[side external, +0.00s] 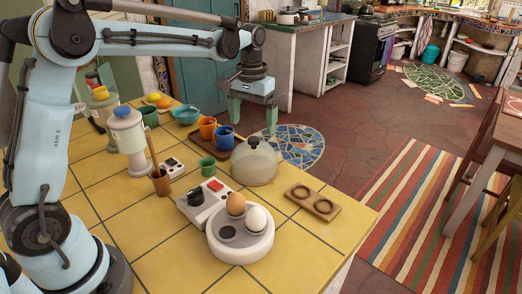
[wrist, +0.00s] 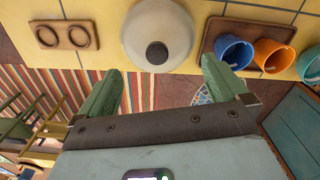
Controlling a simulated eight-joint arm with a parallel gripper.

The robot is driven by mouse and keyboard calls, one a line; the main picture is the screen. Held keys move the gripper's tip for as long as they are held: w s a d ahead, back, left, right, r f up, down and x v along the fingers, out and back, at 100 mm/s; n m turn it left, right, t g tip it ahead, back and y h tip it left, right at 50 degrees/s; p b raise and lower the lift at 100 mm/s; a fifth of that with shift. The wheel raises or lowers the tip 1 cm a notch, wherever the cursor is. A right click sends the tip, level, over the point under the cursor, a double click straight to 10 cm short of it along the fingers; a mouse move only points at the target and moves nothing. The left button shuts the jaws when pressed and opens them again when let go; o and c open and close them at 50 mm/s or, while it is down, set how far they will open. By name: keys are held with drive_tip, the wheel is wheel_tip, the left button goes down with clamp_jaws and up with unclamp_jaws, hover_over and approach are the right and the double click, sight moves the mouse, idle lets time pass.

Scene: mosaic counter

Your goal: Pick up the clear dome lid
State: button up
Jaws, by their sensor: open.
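The clear dome lid (side external: 254,163) stands on the yellow tiled counter near its right edge, with a dark round knob on top. In the wrist view the lid (wrist: 158,36) shows at the top centre, knob facing the camera. My gripper (side external: 253,118) is open and empty, above the lid and apart from it. In the wrist view the two green fingers of my gripper (wrist: 160,90) are spread wide, with the lid lying beyond them, roughly centred between them. Nothing hides the lid in either view.
Blue (side external: 225,138) and orange (side external: 207,127) cups on a tray stand behind, with a small green cup (side external: 207,166) nearby. The counter edge is close.

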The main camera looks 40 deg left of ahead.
sight(254, 137)
drive_tip(key=shift+d+f, duration=0.15)
drive_tip(key=shift+f, duration=2.95)
drive_tip(key=shift+c, duration=0.5)
drive_tip(key=shift+w, duration=0.1)
clamp_jaws()
